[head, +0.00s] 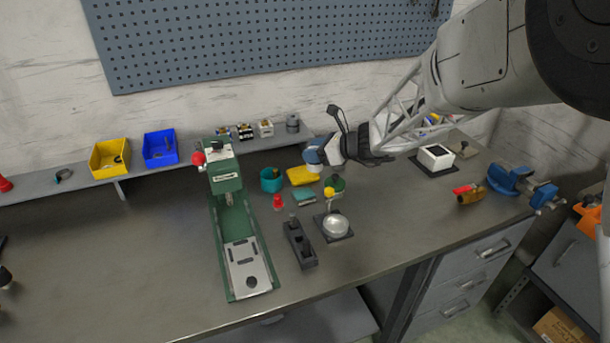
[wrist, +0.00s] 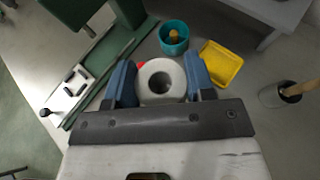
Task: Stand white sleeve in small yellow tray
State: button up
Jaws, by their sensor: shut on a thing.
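My gripper (head: 318,153) is shut on the white sleeve (wrist: 154,92), a short tube with a round hole that faces the wrist camera. The blue fingers (wrist: 122,82) press it from both sides. In the head view, the sleeve (head: 314,168) shows below the fingers, seemingly upright, next to the small yellow tray (head: 299,177). In the wrist view, the tray (wrist: 222,64) is up and to the right of the sleeve and looks empty. The sleeve appears held above the bench; its height is hard to tell.
A teal cup (head: 271,182) stands left of the tray. A teal block (head: 304,196), a red piece (head: 278,202) and a dark-green holder with a yellow knob (head: 330,191) are close by. The green press (head: 226,190) stands left. Open bench lies at far left.

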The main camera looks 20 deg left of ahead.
jog(key=w+a+f+n+g, duration=0.3)
jog(key=w+a+g, duration=0.1)
jog(key=w+a, duration=0.5)
jog(key=shift+w+f+n+h, duration=0.2)
jog(key=shift+w+n+h, duration=0.15)
jog(key=shift+w, duration=0.75)
send_over(302, 176)
jog(key=shift+f, duration=2.55)
jog(key=shift+f, duration=2.5)
jog(key=shift+f, duration=0.15)
